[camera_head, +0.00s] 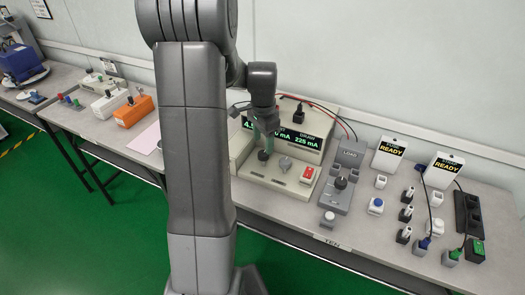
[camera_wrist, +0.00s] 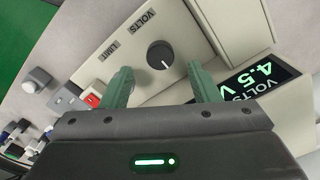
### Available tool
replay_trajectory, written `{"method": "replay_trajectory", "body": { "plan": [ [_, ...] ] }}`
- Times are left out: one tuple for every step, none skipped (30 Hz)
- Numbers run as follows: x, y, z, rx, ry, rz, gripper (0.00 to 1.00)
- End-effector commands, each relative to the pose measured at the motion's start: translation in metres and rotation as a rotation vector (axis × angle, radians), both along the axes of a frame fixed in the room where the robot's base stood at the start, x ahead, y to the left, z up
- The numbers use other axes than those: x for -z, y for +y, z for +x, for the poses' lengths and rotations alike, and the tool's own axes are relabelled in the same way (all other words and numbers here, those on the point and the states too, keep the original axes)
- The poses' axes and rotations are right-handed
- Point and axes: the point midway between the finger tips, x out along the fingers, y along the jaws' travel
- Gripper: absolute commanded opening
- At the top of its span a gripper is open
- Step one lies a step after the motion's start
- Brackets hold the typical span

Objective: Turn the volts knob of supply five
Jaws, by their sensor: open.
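The bench supply (camera_head: 247,172) is a beige box with a dark display and a sloped front panel. Its volts knob (camera_wrist: 160,55) is dark and round with a white pointer line, beside a VOLTS label. The display (camera_wrist: 254,82) reads 4.5 V in the wrist view. My gripper (camera_wrist: 162,82) is open and empty, its green fingers apart, with the knob showing between and a little beyond the tips; I see no contact. In the head view my gripper (camera_head: 266,138) hangs just above the dark knob (camera_head: 263,155). The supply's number cannot be read.
A grey limit knob (camera_head: 286,163) and a red switch (camera_head: 307,174) sit right of the volts knob. An orange device (camera_head: 134,111) is at left.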

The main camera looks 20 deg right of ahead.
Motion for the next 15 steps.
{"method": "replay_trajectory", "body": {
  "plan": [
    [0.011, 0.000, -0.001, 0.000, 0.004, 0.002, 0.56],
    [0.017, 0.000, -0.001, 0.000, 0.004, 0.003, 0.56],
    [0.023, 0.000, -0.001, -0.001, 0.003, 0.002, 0.56],
    [0.027, 0.000, -0.001, -0.001, 0.002, 0.002, 0.56],
    [0.031, 0.000, 0.000, -0.001, 0.003, 0.002, 0.56],
    [0.036, 0.000, 0.000, -0.001, 0.002, 0.001, 0.56],
    [0.039, 0.000, 0.000, -0.001, 0.002, 0.001, 0.56],
    [0.042, 0.000, 0.000, -0.001, 0.002, 0.001, 0.56],
    [0.045, 0.000, 0.000, -0.001, 0.001, 0.001, 0.56],
    [0.046, 0.000, 0.000, -0.001, 0.000, 0.000, 0.56],
    [0.048, 0.000, 0.000, -0.001, 0.000, 0.000, 0.56],
    [0.049, 0.000, 0.000, -0.001, 0.000, 0.000, 0.56],
    [0.050, 0.000, 0.000, -0.001, 0.000, 0.000, 0.56],
    [0.050, 0.000, 0.000, -0.001, 0.000, 0.000, 0.56],
    [0.050, 0.000, 0.000, -0.001, 0.000, 0.000, 0.56]
  ]
}}
